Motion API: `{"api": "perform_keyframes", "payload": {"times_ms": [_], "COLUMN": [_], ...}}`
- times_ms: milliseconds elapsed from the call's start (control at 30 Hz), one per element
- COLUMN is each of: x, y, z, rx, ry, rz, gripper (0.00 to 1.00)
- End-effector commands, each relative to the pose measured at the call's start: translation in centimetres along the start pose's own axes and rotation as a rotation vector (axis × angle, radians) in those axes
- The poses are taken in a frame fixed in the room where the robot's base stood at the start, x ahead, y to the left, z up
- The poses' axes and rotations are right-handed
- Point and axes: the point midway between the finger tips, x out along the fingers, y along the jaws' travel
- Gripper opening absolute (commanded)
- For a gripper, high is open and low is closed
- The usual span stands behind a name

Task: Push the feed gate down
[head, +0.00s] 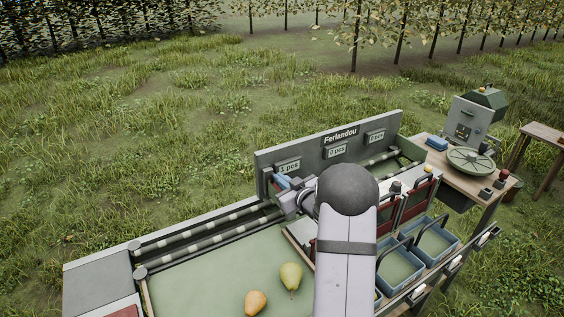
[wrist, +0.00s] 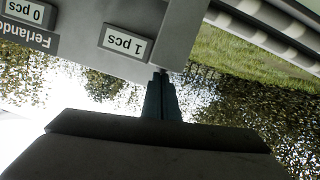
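No part is plainly marked as the feed gate. Dark red panels with handles (head: 416,201) stand along the right side of the sorting bench, partly behind my arm; I cannot tell whether one is the gate. My gripper (head: 281,182) is at the grey back board, just below the "1 pcs" sign (head: 289,168). In the wrist view its two dark blue fingers (wrist: 161,98) lie together, with nothing seen between them. The sign also shows there upside down (wrist: 125,43). My arm hides the middle of the bench.
A yellow-green pear (head: 290,276) and an orange-yellow pear (head: 256,302) lie on the green bench surface. Rollers (head: 200,236) run along its back. Blue crates (head: 398,266) stand at the right front. A scale (head: 471,160) sits on a side table.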

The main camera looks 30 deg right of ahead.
Motion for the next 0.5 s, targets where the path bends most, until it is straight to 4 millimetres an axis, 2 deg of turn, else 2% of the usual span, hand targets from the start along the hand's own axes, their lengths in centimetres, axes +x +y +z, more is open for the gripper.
{"api": "perform_keyframes", "payload": {"times_ms": [33, 167, 267, 467, 500], "x": [-0.1, -0.2, -0.5, -1.2, -1.6], "y": [-0.3, -0.3, -0.2, -0.1, -0.1], "z": [1.0, 0.5, -0.5, -4.1, -4.3], "rx": [0.007, 0.007, 0.006, 0.001, 0.001], "ry": [-0.023, -0.023, -0.019, -0.005, -0.004], "rz": [-0.003, -0.004, -0.004, -0.001, 0.0], "gripper": [0.0, 0.0, 0.0, 0.0, 0.0]}}
